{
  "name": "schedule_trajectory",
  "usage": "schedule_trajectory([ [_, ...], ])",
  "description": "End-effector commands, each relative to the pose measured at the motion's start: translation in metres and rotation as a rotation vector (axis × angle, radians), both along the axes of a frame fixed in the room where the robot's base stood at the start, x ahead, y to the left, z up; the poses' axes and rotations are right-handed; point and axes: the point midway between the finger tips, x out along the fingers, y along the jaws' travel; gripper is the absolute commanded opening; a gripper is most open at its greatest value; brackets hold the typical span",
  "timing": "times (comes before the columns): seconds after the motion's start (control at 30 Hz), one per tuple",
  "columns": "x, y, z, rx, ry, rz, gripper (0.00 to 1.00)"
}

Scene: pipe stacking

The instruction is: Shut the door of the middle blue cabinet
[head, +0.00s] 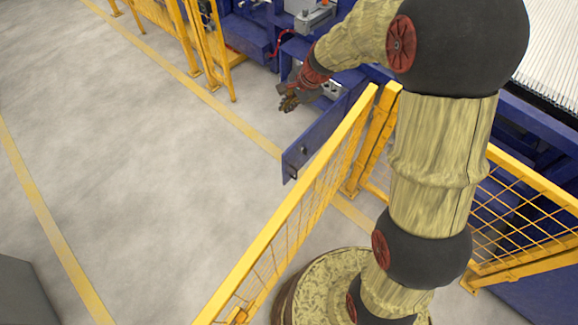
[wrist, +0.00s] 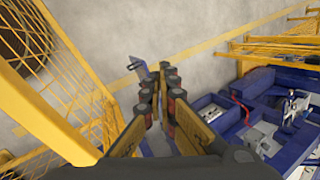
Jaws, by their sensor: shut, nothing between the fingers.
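The blue door (head: 318,140) stands open in the head view, sticking out from the blue machinery toward the bottom left, beside the yellow fence. A small dark knob or latch sits near its free end. The blue cabinet (head: 300,50) is partly hidden behind my arm. My gripper (head: 288,103) is shut and empty, on the left side of the door, and appears apart from it. In the wrist view my gripper (wrist: 160,92) has its fingertips together. A part of the blue door (wrist: 138,72) shows just beyond them; the rest is hidden behind the fingers.
A yellow mesh fence (head: 300,215) runs close along the right of the door. More yellow fence (head: 205,45) stands at the back left. Blue machinery (wrist: 265,115) fills the right of the wrist view. The grey floor (head: 150,180) left of the door is clear.

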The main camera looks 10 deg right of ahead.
Motion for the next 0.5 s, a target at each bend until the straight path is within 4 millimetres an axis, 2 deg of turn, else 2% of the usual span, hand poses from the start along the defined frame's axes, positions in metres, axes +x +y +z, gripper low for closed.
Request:
schedule_trajectory([
  [0.03, 0.01, -0.002, -0.021, 0.022, 0.028, -0.054, 0.0],
  [0.2, 0.042, -0.01, -0.088, 0.094, 0.101, -0.259, 0.0],
  [0.37, 0.062, -0.019, -0.158, 0.149, 0.172, -0.459, 0.0],
  [0.5, 0.07, -0.029, -0.225, 0.186, 0.232, -0.639, 0.0],
])
